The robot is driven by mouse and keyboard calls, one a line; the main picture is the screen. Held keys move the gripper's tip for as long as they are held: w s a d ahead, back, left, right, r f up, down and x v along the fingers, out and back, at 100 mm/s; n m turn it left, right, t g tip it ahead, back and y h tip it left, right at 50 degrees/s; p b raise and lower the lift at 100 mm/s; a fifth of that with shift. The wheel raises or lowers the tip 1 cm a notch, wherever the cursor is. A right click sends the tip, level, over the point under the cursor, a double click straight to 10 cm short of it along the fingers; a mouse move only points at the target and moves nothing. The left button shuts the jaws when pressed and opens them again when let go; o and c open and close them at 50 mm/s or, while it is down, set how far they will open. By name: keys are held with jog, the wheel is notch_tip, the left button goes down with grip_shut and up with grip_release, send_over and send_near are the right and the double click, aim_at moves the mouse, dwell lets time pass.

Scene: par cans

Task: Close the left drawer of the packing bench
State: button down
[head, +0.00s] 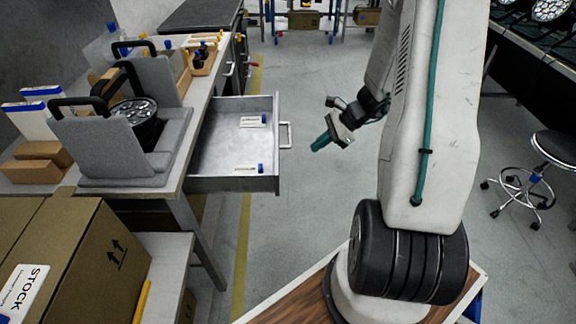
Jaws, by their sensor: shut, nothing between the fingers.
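The drawer (235,185) of the packing bench (192,136) stands pulled out to the right, into the aisle. Its bar handle (286,135) is on the front panel, facing my arm. Two small white items with blue ends, the nearer one (249,168) and the farther one (253,121), lie on the drawer floor. My gripper (318,146) has green fingers and is shut and empty. It hangs in the air to the right of the handle, apart from it in the picture.
A grey foam case (172,152) with a par can (139,122) stands on the bench top. A cardboard box (95,255) is at the lower left. A stool (552,146) stands at the right. The aisle floor beyond my gripper is clear.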

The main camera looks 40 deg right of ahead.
jog(key=w+a+f+m, duration=0.1)
jog(key=w+a+f, duration=0.4)
jog(key=f, duration=0.5)
jog(key=shift+w+a+m, duration=0.3)
jog(key=shift+w+a, duration=0.05)
jog(key=shift+a, duration=0.8)
